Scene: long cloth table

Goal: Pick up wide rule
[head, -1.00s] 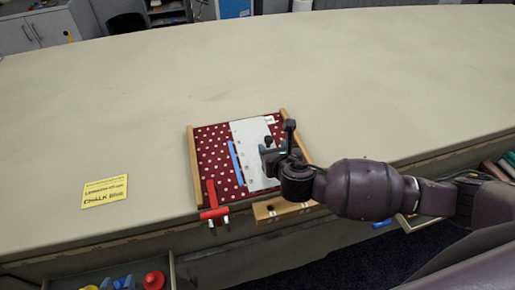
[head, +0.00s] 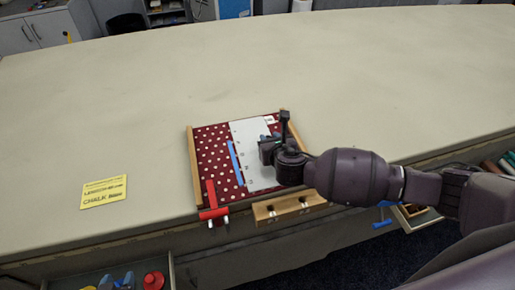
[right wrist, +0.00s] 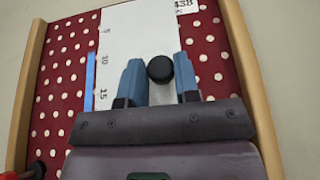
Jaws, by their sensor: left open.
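The wide rule (head: 250,168), a white plate with printed numbers, lies on a red dotted board (head: 208,150). It fills the middle of the right wrist view (right wrist: 125,40). A round black knob (right wrist: 160,68) stands on it. My right gripper (head: 266,148) is over the rule. In the right wrist view its blue fingers (right wrist: 160,82) are on either side of the knob, very close to it. I cannot tell whether they touch it. The gripper hides the knob and part of the rule in the head view. My left gripper is not in view.
A narrow blue strip (head: 235,163) lies left of the rule. Wooden rails (head: 193,165) edge the board, and a red clamp (head: 213,213) is at its front left. A yellow card (head: 104,192) lies further left. The table (head: 150,90) behind is clear.

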